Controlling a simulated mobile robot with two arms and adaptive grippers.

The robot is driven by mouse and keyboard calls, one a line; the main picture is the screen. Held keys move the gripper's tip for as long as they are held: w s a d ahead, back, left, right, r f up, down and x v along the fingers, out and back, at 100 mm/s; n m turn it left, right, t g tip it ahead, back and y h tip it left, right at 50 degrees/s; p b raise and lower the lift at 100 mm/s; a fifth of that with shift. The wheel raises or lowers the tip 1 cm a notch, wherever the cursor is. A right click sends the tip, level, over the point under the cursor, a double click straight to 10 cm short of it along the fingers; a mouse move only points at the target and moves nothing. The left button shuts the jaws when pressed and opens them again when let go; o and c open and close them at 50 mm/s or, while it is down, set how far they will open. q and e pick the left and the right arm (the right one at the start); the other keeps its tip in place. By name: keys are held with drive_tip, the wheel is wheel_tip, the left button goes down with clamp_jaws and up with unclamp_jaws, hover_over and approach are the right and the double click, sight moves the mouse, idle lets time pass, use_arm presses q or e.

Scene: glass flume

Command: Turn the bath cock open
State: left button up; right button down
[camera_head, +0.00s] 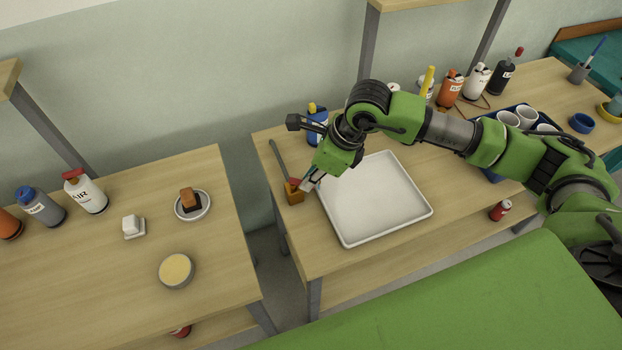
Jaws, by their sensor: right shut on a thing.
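The bath cock looks to be the small brown block (294,196) with a red part on top and a thin grey bar (278,160) rising behind it. It stands at the left edge of the middle table, beside the white tray (376,198). My right gripper (306,184) reaches in from the right over the tray's left corner. Its fingertips are shut at the red part of the cock. The gripper partly hides this part, so the handle's exact angle is unclear. My left gripper is out of view.
A blue bottle (316,125) stands close behind my right gripper. Several bottles and a dark blue tray (488,176) with white cups are at the right. A gap separates the left table (110,290), which holds a dish (207,207) and a bowl (176,270).

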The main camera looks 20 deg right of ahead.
drive_tip(key=m+b, duration=0.1)
drive_tip(key=a+m+t+h+b, duration=0.1)
drive_tip(key=m+b, duration=0.1)
drive_tip(key=s+m+b, duration=0.1)
drive_tip(key=m+b, duration=0.1)
drive_tip(key=shift+a+f+h, duration=0.1)
drive_tip(key=shift+a+h, duration=0.2)
drive_tip(key=shift+a, duration=0.05)
drive_tip(key=shift+s+a+r+m+t+h+b, duration=0.1)
drive_tip(key=shift+a+m+t+h+b, duration=0.15)
drive_tip(key=shift+m+b, duration=0.55)
drive_tip(key=shift+s+a+r+m+t+h+b, duration=0.1)
drive_tip(key=shift+a+m+t+h+b, duration=0.2)
drive_tip(key=shift+m+b, duration=0.45)
drive_tip(key=shift+d+m, duration=0.1)
drive_tip(key=shift+m, duration=0.25)
drive_tip(key=c, duration=2.1)
unclamp_jaws()
drive_tip(key=a+v, duration=0.1)
drive_tip(key=v, duration=1.1)
drive_tip(key=shift+w+d, duration=0.2)
drive_tip(key=shift+d, duration=0.2)
